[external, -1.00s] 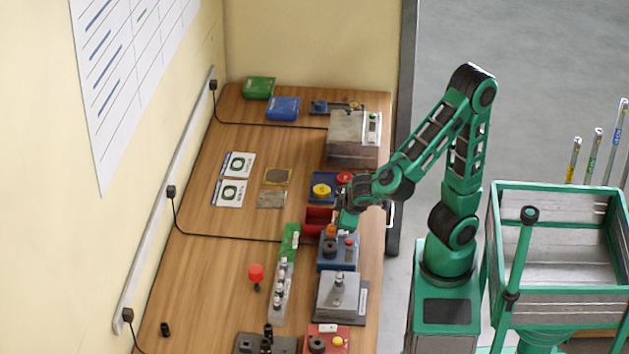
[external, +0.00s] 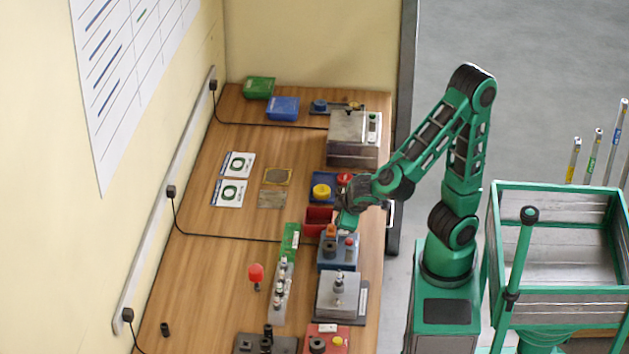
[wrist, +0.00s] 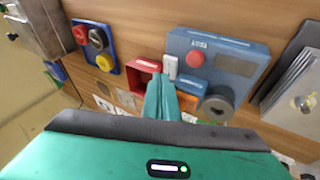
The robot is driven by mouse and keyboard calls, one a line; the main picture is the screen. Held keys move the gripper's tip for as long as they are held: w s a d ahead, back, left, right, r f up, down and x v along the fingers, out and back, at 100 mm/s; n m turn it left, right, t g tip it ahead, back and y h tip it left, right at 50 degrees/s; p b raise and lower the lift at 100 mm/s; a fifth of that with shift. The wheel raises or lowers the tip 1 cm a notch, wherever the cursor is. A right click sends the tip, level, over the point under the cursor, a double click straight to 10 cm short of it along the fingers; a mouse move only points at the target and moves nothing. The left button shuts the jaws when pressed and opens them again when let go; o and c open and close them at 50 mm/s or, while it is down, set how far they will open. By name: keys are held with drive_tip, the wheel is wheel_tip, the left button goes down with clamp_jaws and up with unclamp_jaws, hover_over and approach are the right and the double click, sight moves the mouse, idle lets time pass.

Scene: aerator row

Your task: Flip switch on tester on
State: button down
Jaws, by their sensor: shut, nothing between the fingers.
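The tester (external: 326,265) is a blue-grey box near the bench's right edge. In the wrist view the tester (wrist: 259,52) shows a label, a red button (wrist: 195,58), a dark display window and a grey round knob (wrist: 215,108). A small white switch (wrist: 171,66) sits at its left edge. My gripper (wrist: 160,82) is shut and empty, with its green fingertips just below the switch in the picture. I cannot tell whether they touch it, or its position. In the external view my gripper (external: 346,222) is above the tester's far end, and the switch is hidden.
A red open bin (external: 318,216) and a blue panel with yellow and red knobs (external: 321,191) lie beyond the tester. A grey block on a plate (external: 339,295) stands close on its near side. A green board (external: 290,240) is at its left. The left bench middle is mostly clear.

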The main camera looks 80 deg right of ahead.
drive_tip(key=shift+f, duration=0.15)
drive_tip(key=shift+s+f, duration=0.15)
drive_tip(key=shift+f, duration=0.1)
drive_tip(key=shift+s+f, duration=0.25)
drive_tip(key=shift+f, duration=0.1)
idle(1.0)
drive_tip(key=shift+w+r, duration=0.1)
drive_tip(key=shift+r, duration=0.05)
drive_tip(key=shift+w+r, duration=0.25)
drive_tip(key=shift+r, duration=0.25)
drive_tip(key=shift+w+r, duration=0.2)
drive_tip(key=shift+r, duration=1.05)
drive_tip(key=shift+w+r, duration=0.15)
drive_tip(key=shift+r, duration=1.05)
